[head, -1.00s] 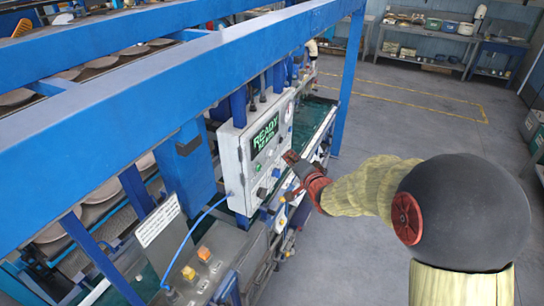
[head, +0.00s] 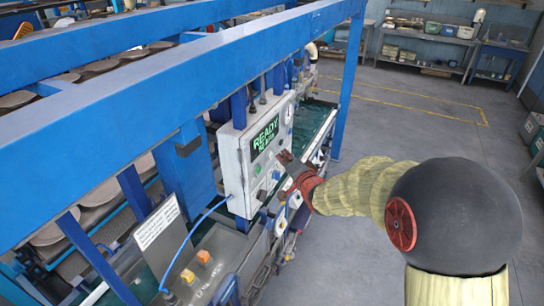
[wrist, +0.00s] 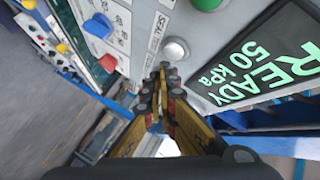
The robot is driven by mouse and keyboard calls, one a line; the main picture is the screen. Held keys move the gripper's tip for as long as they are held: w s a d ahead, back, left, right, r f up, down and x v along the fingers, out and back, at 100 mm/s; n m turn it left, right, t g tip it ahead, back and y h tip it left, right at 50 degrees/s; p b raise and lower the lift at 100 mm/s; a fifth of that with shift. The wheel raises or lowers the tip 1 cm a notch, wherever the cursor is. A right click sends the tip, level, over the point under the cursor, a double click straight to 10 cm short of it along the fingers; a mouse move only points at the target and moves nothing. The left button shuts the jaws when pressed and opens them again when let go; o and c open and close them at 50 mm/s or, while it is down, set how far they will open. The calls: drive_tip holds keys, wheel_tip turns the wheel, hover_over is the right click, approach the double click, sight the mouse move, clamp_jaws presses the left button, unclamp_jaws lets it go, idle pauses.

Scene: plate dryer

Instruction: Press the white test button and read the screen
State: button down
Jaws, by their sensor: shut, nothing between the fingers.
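The white test button (wrist: 175,50) is a pale domed button on the grey control panel, beside a label that partly reads "SEAL". My gripper (wrist: 163,70) is shut and empty, its fingertips close to the button in the wrist view; I cannot tell whether they touch. The screen (wrist: 262,62) shows green text, "READY 50 kPa", tilted in this view. In the head view the screen (head: 265,136) is at the panel's top, and my gripper (head: 284,157) is at the panel's front. The button is not clear in the head view.
A green button (wrist: 207,3), a blue knob (wrist: 98,26) and a red button (wrist: 107,63) are also on the panel. Blue frame beams (head: 200,65) cross above and left of it. Open floor (head: 400,125) lies to the right.

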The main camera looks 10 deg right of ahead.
drive_tip(key=shift+w+a, duration=0.1)
idle(0.7)
drive_tip(key=shift+w+a, duration=0.15)
drive_tip(key=shift+a, duration=0.1)
drive_tip(key=shift+w+a+b, duration=0.3)
drive_tip(key=shift+a+b, duration=0.05)
drive_tip(key=shift+b, duration=0.15)
idle(0.8)
idle(0.3)
drive_tip(key=shift+s+d, duration=0.55)
drive_tip(key=shift+d, duration=0.15)
drive_tip(key=s+d+p, duration=0.1)
drive_tip(key=d, duration=0.1)
drive_tip(key=s+d, duration=0.2)
drive_tip(key=shift+p, duration=0.35)
idle(0.3)
